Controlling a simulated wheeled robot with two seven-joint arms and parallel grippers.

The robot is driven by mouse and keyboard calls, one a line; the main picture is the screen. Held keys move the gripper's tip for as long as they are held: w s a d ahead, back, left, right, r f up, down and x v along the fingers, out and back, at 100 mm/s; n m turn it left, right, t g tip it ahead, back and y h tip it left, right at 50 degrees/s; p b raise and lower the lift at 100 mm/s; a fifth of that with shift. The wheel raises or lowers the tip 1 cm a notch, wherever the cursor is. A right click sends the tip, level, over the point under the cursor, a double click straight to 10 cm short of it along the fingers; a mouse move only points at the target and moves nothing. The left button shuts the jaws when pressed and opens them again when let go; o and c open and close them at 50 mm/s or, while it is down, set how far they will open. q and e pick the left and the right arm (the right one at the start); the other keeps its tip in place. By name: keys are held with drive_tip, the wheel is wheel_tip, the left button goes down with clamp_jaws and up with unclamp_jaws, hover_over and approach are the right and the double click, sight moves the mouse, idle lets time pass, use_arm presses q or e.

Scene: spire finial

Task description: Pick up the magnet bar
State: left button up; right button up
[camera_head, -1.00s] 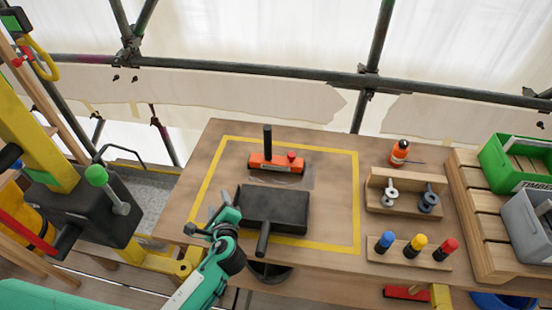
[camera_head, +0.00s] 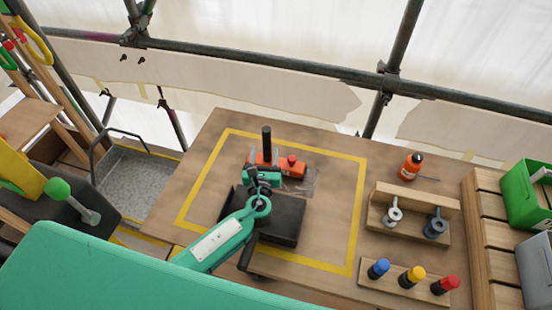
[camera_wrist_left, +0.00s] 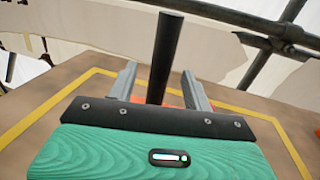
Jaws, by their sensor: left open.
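The magnet bar (camera_head: 293,166) is an orange block with a red knob and an upright black handle (camera_head: 267,141). It lies on the table inside the yellow outline, behind a dark flat box (camera_head: 289,217). My left gripper (camera_head: 262,168) is over the near side of the bar, close to the handle, and partly hides the bar. In the left wrist view the black handle (camera_wrist_left: 165,60) rises between the two open grey fingers, and a little orange shows beyond the gripper body. Whether the fingers touch it I cannot tell. My right gripper is not in view.
To the right stand an orange bottle (camera_head: 411,166), a wooden holder (camera_head: 447,203) with two eye-shaped fittings, and a rack (camera_head: 402,291) with blue, yellow and red capped pieces. Green (camera_head: 521,196) and grey bins are at the far right. A scaffold rail (camera_head: 300,70) runs behind the table.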

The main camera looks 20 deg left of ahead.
sight(266, 145)
use_arm(q)
drive_tip(key=shift+w+a+r+p, duration=0.1)
drive_tip(key=shift+w+r+p, duration=0.25)
drive_tip(key=shift+w, duration=0.25)
drive_tip(key=shift+w+a+r+p, duration=0.1)
drive_tip(key=shift+w+r+p, duration=0.25)
drive_tip(key=shift+w, duration=0.25)
drive_tip(key=w, duration=0.2)
drive_tip(key=shift+w+a+f, duration=0.1)
drive_tip(key=shift+w+f, duration=0.2)
clamp_jaws()
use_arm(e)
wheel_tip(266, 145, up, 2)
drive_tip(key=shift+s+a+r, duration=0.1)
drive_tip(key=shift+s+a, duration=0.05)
